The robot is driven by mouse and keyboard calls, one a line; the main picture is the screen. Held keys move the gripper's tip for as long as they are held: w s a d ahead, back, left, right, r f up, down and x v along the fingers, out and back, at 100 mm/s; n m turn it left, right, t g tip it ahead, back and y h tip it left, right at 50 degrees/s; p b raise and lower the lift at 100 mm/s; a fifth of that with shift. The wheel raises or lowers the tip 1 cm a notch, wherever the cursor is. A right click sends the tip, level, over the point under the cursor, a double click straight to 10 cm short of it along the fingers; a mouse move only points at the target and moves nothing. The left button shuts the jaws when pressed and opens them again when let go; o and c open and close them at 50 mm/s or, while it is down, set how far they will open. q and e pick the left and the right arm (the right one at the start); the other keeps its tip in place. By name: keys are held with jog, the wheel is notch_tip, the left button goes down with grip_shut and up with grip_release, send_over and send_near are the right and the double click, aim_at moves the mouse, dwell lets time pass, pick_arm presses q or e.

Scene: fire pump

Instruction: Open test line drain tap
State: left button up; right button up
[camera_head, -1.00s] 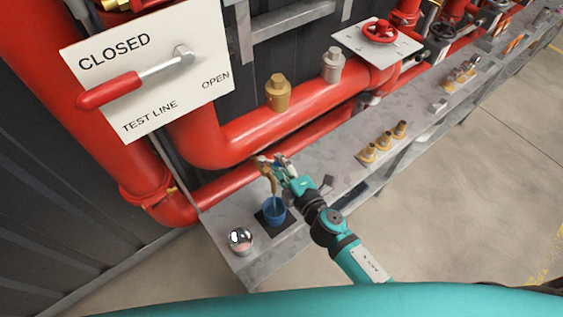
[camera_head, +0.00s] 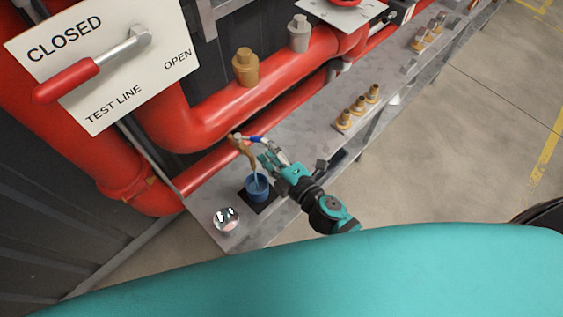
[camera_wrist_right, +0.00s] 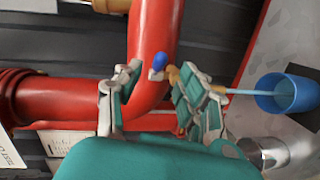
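The drain tap is a small brass tap (camera_head: 246,151) with a blue-tipped handle (camera_head: 254,138) below the red pipe. A thin pale blue stream runs down from it into a blue cup (camera_head: 257,188) on a black mat. In the right wrist view the blue tip (camera_wrist_right: 159,62) and some brass show beside one finger, which hides most of the tap. The stream shows there too, reaching the blue cup (camera_wrist_right: 292,93). My right gripper (camera_head: 267,158) is right of the tap, its fingers apart and holding nothing. My left gripper is out of view.
The test line sign (camera_head: 105,65) carries a red-handled lever (camera_head: 66,80) pointing lower left. Several brass fittings (camera_head: 357,106) stand along the grey bench. Open floor lies to the right.

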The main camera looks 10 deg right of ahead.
jog(key=f+v, duration=0.1)
jog(key=v, duration=0.5)
jog(key=shift+s+d+r, duration=0.15)
jog(key=shift+s+r, duration=0.2)
jog(key=shift+r, duration=0.2)
